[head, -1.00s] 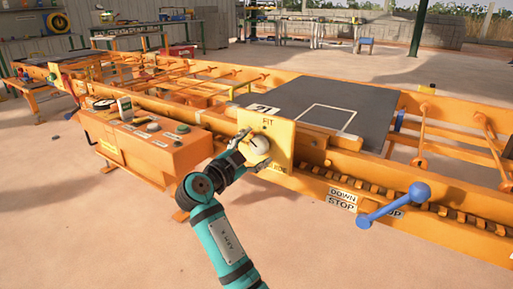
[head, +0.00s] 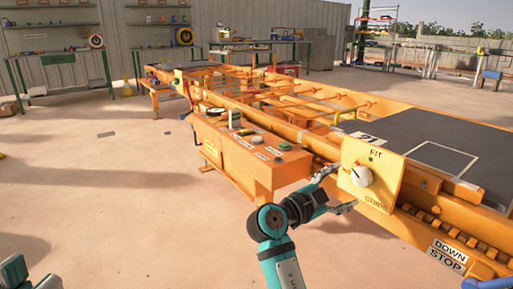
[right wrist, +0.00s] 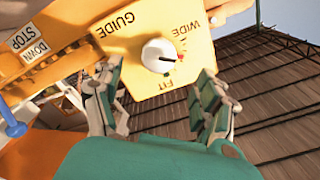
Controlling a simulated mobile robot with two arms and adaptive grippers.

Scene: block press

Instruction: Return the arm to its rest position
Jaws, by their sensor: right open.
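My right gripper (head: 338,190) is open and empty at the left side of a yellow panel (head: 382,192) in the head view. The panel carries a white round knob (head: 361,176) and the words FIT and GUIDE. In the right wrist view the knob (right wrist: 159,55) shows beyond and between the two spread fingers (right wrist: 161,70), apart from them. The labels WIDE, FIT and GUIDE are around it. My right arm (head: 280,250) reaches up from the bottom of the head view. A teal part of my left arm (head: 14,273) shows at the lower left; its gripper is not visible.
An orange control box (head: 238,150) with buttons stands left of my right gripper. The orange machine frame (head: 320,142) with a dark plate (head: 430,140) runs behind. A DOWN/STOP sign (head: 448,252) is at the lower right.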

